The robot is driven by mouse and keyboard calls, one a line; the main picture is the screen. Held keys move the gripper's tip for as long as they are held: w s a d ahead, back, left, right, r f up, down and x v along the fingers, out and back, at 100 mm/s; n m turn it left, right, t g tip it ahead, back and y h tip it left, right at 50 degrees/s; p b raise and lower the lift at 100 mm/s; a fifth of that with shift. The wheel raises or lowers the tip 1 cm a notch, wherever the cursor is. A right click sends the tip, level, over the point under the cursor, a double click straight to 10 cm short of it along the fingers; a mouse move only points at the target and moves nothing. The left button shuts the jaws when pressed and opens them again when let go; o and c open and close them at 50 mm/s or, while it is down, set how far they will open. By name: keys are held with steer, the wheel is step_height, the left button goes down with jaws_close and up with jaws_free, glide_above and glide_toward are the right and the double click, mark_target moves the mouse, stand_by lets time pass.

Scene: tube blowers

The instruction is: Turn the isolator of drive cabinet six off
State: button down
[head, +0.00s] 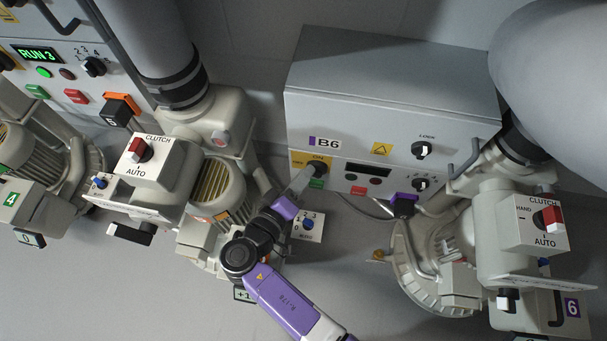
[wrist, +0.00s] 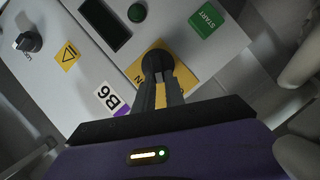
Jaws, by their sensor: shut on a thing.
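Drive cabinet B6 (head: 390,100) is a grey box in the middle of the head view; its purple-marked B6 label also shows in the wrist view (wrist: 113,97). Its isolator is a black knob (wrist: 157,61) on a yellow plate (head: 298,160) at the front's lower left. My gripper (head: 316,170) reaches it from below, its fingers shut on the knob. An ON mark shows at the plate's top in the head view. The fingers cover part of the knob and plate, so I cannot tell its exact angle.
Close by the knob are a green START button (wrist: 207,20), a red button (head: 359,191) and a dark display (head: 362,169). A lock knob (head: 422,150) sits further right. Blower machines stand left (head: 215,190) and right (head: 455,240), with a large pipe at upper right.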

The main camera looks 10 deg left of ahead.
steer(key=c, duration=1.4)
jaws_free()
step_height(320, 180, up, 20)
steer(key=p, duration=0.9)
